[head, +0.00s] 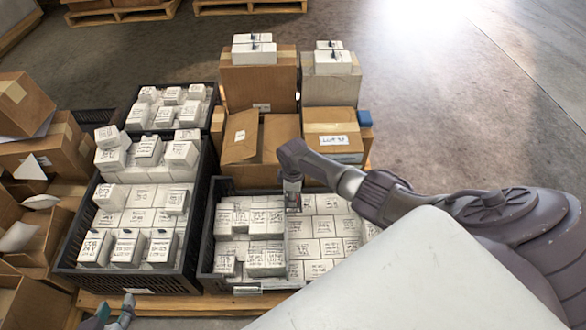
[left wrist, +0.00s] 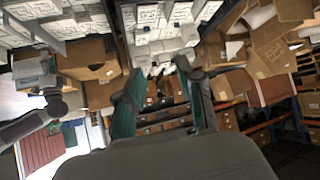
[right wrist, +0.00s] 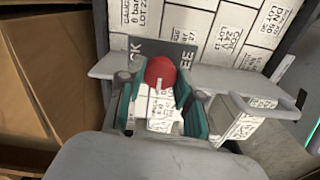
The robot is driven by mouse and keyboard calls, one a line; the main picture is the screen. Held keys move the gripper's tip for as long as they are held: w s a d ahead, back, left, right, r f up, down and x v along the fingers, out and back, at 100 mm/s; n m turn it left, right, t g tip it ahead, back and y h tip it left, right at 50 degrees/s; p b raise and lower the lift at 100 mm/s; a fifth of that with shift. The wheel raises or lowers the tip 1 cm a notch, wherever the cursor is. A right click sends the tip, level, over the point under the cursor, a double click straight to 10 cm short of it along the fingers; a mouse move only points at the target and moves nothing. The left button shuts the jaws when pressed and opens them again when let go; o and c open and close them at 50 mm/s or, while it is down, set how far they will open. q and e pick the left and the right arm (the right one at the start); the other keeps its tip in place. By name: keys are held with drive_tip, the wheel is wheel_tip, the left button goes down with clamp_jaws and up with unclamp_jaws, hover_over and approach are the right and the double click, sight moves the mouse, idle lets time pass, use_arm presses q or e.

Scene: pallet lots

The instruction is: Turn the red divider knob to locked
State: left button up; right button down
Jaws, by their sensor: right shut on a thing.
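The red divider knob (right wrist: 160,72) sits on a dark plate (right wrist: 178,52) in the right wrist view. Parts of the lettering show: the end of LOCK to the left, the end of FREE to the right. A pale mark on the knob's face points roughly down the picture. My right gripper (right wrist: 160,100) is shut on the knob, one teal finger on each side. In the head view my right gripper (head: 292,198) is over the front right black crate (head: 206,240), and the knob is largely hidden. My left gripper (head: 124,312) is low at the left, open and empty in the left wrist view (left wrist: 160,95).
White labelled boxes (head: 265,258) fill the front right crate. A second black crate (head: 62,262) of white boxes stands to its left. Brown cartons (head: 258,85) stand behind, and open cartons (head: 40,240) are at the far left. Bare floor (head: 440,110) lies at the right.

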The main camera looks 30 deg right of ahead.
drive_tip(key=m+p, duration=0.2)
drive_tip(key=m, duration=0.4)
drive_tip(key=shift+r+m, duration=0.1)
drive_tip(key=shift+m, duration=0.6)
use_arm(q)
drive_tip(key=s+a+f+g, duration=0.1)
drive_tip(key=s+g, duration=0.2)
drive_tip(key=s, duration=0.2)
drive_tip(key=s+a+f+g+y+p, duration=0.1)
drive_tip(key=s+a+f+g, duration=0.1)
drive_tip(key=s, duration=0.3)
drive_tip(key=shift+s+a+g+y, duration=0.25)
drive_tip(key=shift+s+g+y, duration=0.05)
drive_tip(key=shift+g, duration=0.4)
use_arm(e)
drive_tip(key=shift+m, duration=2.3)
use_arm(q)
drive_tip(key=shift+f, duration=0.1)
use_arm(e)
drive_tip(key=c, duration=0.8)
unclamp_jaws()
drive_tip(key=shift+o, duration=0.2)
wheel_tip(320, 180, up, 12)
